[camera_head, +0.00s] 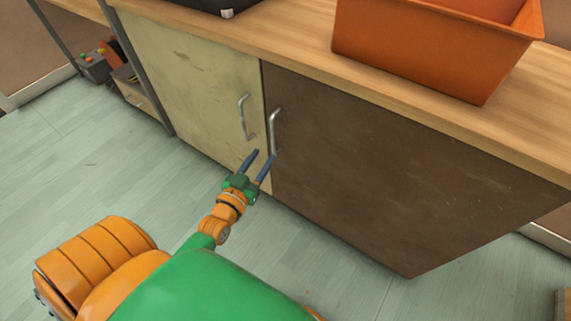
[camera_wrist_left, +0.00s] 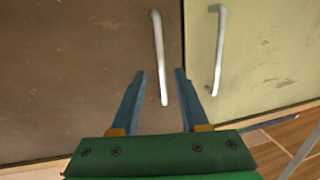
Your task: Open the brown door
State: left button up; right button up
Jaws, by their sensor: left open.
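The brown door (camera_head: 390,165) is the right-hand door of a cabinet under a wooden counter. It looks shut, level with the cream door at their seam. Its metal bar handle (camera_head: 273,131) stands upright near that seam. My left gripper (camera_head: 262,158) is open, with its blue fingers pointing up at the lower part of this handle. In the left wrist view the brown door (camera_wrist_left: 75,70) fills the left side. There the handle (camera_wrist_left: 159,57) runs down between the two fingertips (camera_wrist_left: 160,75), touching neither finger visibly. My right gripper is out of view.
The cream door (camera_head: 195,85), with its own handle (camera_head: 244,117), is just left of the brown one. An orange bin (camera_head: 425,50) and a dark tray (camera_head: 215,5) stand on the counter (camera_head: 290,32). The floor (camera_head: 130,160) in front is mostly clear.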

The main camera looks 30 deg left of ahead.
aim_at(272, 138)
pick_arm(q)
jog(key=shift+w+a+r+t+b, duration=0.15)
jog(key=shift+w+t+b, duration=0.2)
jog(key=shift+w, duration=0.35)
jog(key=w, duration=0.1)
jog(key=w+b, duration=0.1)
jog(key=w, duration=0.3)
jog(key=shift+w+a+r, duration=0.15)
jog(key=shift+w+a, duration=0.05)
jog(key=shift+a, duration=0.15)
jog(key=shift+w+b, duration=0.35)
jog(key=shift+w, duration=0.1)
jog(key=shift+r, duration=0.1)
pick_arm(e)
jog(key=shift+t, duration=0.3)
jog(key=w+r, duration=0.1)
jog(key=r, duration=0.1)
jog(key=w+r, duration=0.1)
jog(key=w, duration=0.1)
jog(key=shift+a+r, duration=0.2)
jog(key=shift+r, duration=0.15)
pick_arm(q)
jog(key=shift+c, duration=0.2)
grip_shut()
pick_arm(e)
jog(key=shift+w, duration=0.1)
